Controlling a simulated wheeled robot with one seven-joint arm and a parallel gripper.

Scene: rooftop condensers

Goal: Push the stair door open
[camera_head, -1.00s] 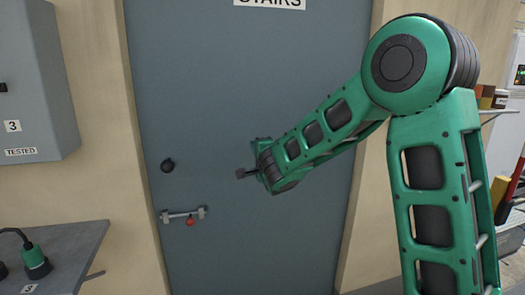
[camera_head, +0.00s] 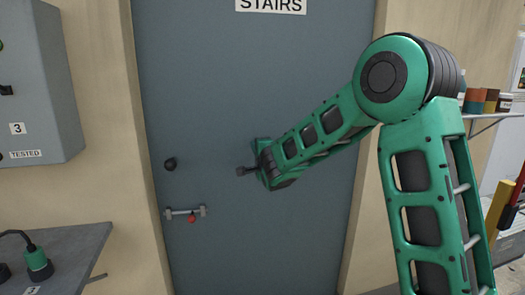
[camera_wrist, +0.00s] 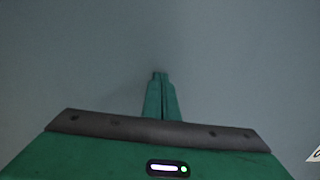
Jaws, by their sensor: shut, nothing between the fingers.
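The stair door (camera_head: 250,100) is a grey-blue panel under a white STAIRS sign (camera_head: 271,5). It looks closed in its frame. A round black knob (camera_head: 170,163) sits near its left edge. Below the knob is a metal slide bolt (camera_head: 185,212) with a red knob; I cannot tell whether it is engaged. In the wrist view my gripper (camera_wrist: 160,76) is shut and empty, pointing at the plain door surface; contact cannot be told.
A grey wall cabinet (camera_head: 35,80) marked 3 and TESTED hangs at left. Below it a grey bench (camera_head: 75,250) holds a green-and-black object (camera_head: 38,264). At right a wall shelf (camera_head: 490,115) holds several small containers. A red-handled tool (camera_head: 512,200) stands near it.

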